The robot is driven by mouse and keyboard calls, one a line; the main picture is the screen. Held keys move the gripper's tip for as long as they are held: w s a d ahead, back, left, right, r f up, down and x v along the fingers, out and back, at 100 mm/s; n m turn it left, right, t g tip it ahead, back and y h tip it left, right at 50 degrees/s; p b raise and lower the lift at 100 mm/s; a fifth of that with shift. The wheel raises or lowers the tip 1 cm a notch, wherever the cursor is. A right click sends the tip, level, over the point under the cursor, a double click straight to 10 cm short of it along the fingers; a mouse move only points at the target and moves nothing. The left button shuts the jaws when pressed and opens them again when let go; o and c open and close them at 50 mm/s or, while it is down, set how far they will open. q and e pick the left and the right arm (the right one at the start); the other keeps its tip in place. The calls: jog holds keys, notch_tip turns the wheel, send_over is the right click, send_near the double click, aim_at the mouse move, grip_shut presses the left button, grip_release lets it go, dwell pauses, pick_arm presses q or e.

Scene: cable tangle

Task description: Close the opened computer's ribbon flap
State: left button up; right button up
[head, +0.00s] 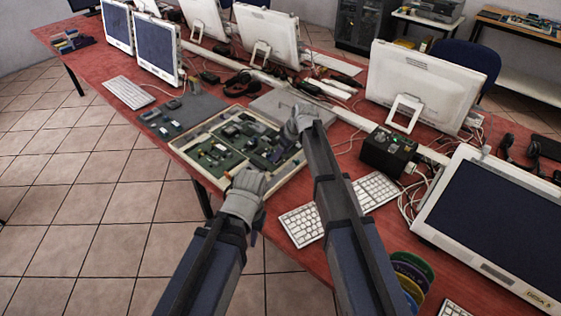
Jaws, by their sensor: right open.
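The opened computer (283,184) is a shallow cream-coloured case with green circuit boards inside, lying at the front edge of the red table. My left gripper (250,180) is over the case's near edge; whether its fingers are open or shut is unclear. My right gripper (299,118) is open at the case's far right side, in front of a flat grey panel (268,101). The ribbon flap is too small to make out; part of the case's right side is hidden behind my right gripper and arm. I cannot tell whether either gripper touches the case.
A grey mat (196,106) with small parts lies left of the case. White keyboards (130,92) (300,224) lie on both sides. A black box (388,152), cables and several white monitors (420,88) crowd the right and back. Colored discs (412,268) lie at the front right.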

jog(key=shift+b+x, duration=0.4)
jog(key=shift+x, duration=0.5)
jog(key=shift+r, duration=0.1)
grip_shut()
